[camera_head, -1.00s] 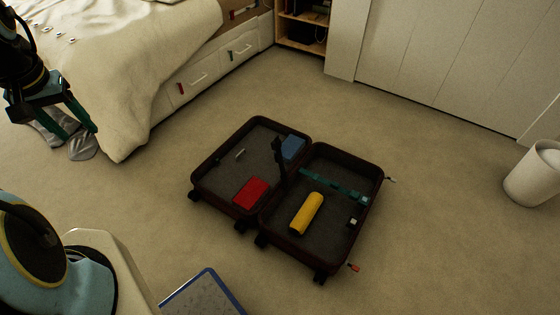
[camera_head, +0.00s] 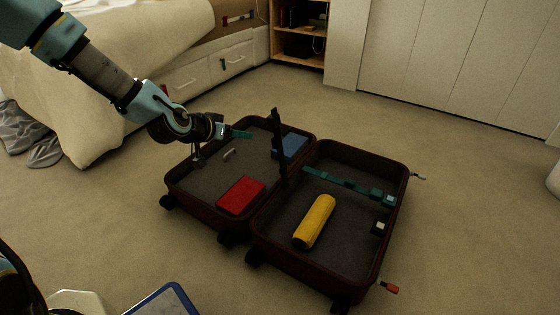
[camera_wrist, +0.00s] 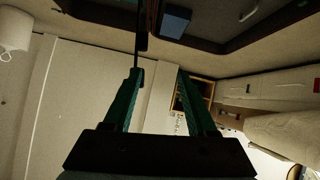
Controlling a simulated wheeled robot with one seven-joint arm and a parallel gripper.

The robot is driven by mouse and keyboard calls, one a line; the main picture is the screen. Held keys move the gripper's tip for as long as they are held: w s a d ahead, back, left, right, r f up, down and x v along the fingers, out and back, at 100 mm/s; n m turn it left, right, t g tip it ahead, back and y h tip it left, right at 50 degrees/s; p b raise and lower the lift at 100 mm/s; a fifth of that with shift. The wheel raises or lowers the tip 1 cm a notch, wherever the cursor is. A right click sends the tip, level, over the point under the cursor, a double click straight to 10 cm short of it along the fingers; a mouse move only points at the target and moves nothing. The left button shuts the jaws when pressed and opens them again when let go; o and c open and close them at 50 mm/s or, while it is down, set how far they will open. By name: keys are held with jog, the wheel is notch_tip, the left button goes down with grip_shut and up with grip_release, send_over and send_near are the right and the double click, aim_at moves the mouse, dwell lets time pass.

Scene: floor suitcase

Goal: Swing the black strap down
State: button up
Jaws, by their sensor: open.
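The open suitcase (camera_head: 392,238) lies flat on the floor with both halves facing up. The black strap (camera_head: 279,145) stands upright near the hinge line, between the two halves. My gripper (camera_head: 243,134) is over the left half, to the left of the black strap, with its fingers pointing toward it. In the wrist view my gripper (camera_wrist: 160,82) is open and nothing shows between its fingers. The black strap (camera_wrist: 143,40) appears there by the tip of the left finger; whether they touch cannot be told.
A red box (camera_head: 241,194), a blue box (camera_head: 290,146) and a small grey item (camera_head: 229,154) lie in the left half. A yellow cylinder (camera_head: 314,221) and a teal strap (camera_head: 345,184) are in the right half. The bed (camera_head: 105,75) is behind left; floor at right is clear.

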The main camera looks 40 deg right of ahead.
jog(key=h+b, duration=0.2)
jog(key=b, duration=0.3)
send_near(280, 137)
notch_tip(280, 137, down, 2)
jog(key=w, duration=0.2)
jog(key=shift+h, duration=0.3)
jog(key=b+x, duration=0.1)
jog(key=x, duration=0.2)
jog(key=b+x, duration=0.2)
jog(key=x, duration=0.1)
jog(key=b+x, duration=0.1)
jog(key=x, duration=0.3)
jog(key=shift+s, duration=0.3)
jog(key=shift+w+d+f+b, duration=0.1)
jog(key=shift+d+b, duration=0.3)
jog(key=shift+d, duration=0.35)
grip_shut()
jog(key=shift+w, duration=0.1)
